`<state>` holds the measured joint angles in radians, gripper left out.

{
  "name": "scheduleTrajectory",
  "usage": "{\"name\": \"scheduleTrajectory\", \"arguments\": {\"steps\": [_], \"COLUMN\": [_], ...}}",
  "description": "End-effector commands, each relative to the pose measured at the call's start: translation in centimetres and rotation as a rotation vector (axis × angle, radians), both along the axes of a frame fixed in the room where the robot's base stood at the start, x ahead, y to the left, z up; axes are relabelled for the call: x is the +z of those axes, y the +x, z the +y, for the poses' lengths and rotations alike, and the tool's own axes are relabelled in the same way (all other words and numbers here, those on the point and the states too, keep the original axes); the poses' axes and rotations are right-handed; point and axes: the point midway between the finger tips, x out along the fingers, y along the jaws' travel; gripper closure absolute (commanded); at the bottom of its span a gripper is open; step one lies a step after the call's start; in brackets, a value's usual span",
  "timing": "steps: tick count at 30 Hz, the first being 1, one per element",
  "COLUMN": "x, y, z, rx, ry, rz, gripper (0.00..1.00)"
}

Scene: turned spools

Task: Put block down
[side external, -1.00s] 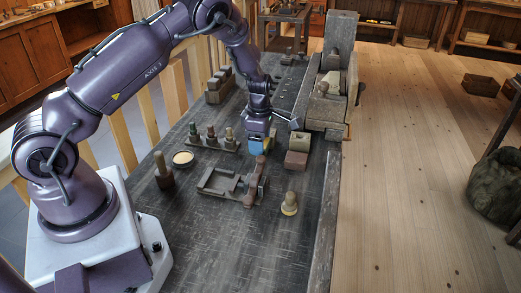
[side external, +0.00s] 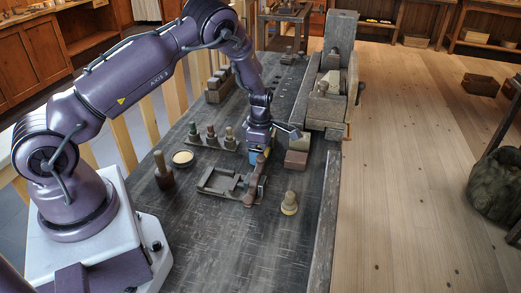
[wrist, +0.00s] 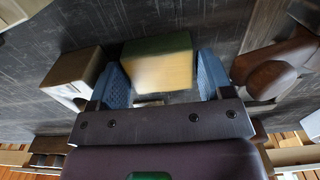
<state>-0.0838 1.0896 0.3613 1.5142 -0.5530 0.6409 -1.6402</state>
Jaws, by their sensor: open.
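My gripper (side external: 257,153) is low over the dark bench top, just behind a wooden fixture. In the wrist view, my gripper (wrist: 163,80) has blue padded fingers on either side of a block (wrist: 163,70). The block has a dark green side and a pale tan wooden face. The fingers are open around it, with the block between them. It appears to be at bench level, but its underside is hidden, so contact cannot be told. In the side view the gripper and fixture mostly hide the block.
A wooden fixture (side external: 222,182) with a reddish-brown handle (side external: 251,190) stands close in front. A pale block (side external: 300,140) and a reddish block (side external: 296,160) are close at right. A peg rack (side external: 211,143), a round dish (side external: 183,158) and a turned spool (side external: 290,203) stand nearby.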

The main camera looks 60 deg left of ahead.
Motion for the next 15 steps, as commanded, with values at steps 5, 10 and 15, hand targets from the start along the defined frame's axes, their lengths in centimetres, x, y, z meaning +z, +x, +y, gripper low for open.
{"name": "scheduleTrajectory", "arguments": {"steps": [5,10,15], "x": [1.5,5.0,8.7], "y": [0.1,0.1,0.1], "z": [0.0,0.0,0.0], "rx": [0.0,-0.002,-0.001], "ry": [0.001,0.001,0.001], "rz": [-0.003,-0.006,-0.006], "gripper": [0.27,0.27,0.27]}}
